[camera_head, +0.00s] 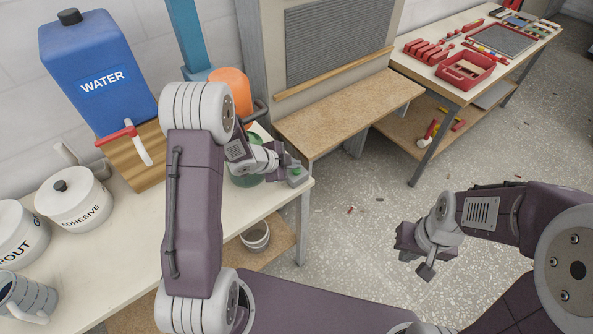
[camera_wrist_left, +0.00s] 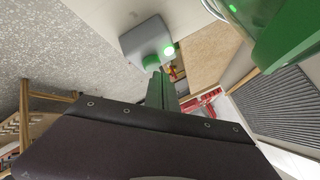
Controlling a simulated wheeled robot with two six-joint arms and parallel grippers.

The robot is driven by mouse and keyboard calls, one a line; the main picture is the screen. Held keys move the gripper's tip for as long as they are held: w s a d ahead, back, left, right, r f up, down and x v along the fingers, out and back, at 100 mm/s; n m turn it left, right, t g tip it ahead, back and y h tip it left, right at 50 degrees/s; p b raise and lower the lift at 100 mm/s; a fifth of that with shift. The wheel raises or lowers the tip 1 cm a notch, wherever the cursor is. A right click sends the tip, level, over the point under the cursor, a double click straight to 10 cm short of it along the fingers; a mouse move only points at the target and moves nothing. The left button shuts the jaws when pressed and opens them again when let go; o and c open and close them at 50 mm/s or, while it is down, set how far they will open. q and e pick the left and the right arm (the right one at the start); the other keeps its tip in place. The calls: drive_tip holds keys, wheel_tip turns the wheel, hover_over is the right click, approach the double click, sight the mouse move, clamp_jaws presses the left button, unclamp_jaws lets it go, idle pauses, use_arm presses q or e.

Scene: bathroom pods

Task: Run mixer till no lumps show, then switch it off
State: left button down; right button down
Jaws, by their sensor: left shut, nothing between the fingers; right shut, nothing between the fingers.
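The mixer has a blue column (camera_head: 185,35) and an orange motor housing (camera_head: 232,88) on the left bench; my left arm partly covers it. Its green bowl (camera_head: 246,181) is mostly hidden, and its edge shows in the left wrist view (camera_wrist_left: 292,40). The mix and any lumps are not visible. My left gripper (camera_head: 286,164) is shut and empty close beside the box; contact is unclear. My right gripper (camera_head: 426,270) is shut and empty over the floor.
A blue water tank (camera_head: 88,65), an adhesive pot (camera_head: 75,202), a grout pot (camera_head: 18,235) and a grey jug (camera_head: 25,297) crowd the left bench (camera_head: 120,262). A bucket (camera_head: 256,238) is below. A tool table (camera_head: 440,75) stands at the back right. The floor between is open.

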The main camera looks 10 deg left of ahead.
sight(294, 171)
use_arm(q)
drive_tip(key=shift+f+b, duration=0.4)
drive_tip(key=shift+f, duration=0.2)
idle(0.6)
drive_tip(key=shift+r, duration=0.15)
drive_tip(key=shift+r+p, duration=0.8)
drive_tip(key=shift+p, duration=0.15)
wheel_tip(294, 171, up, 5)
drive_tip(key=p, duration=0.5)
drive_tip(key=shift+r, duration=0.1)
idle(0.6)
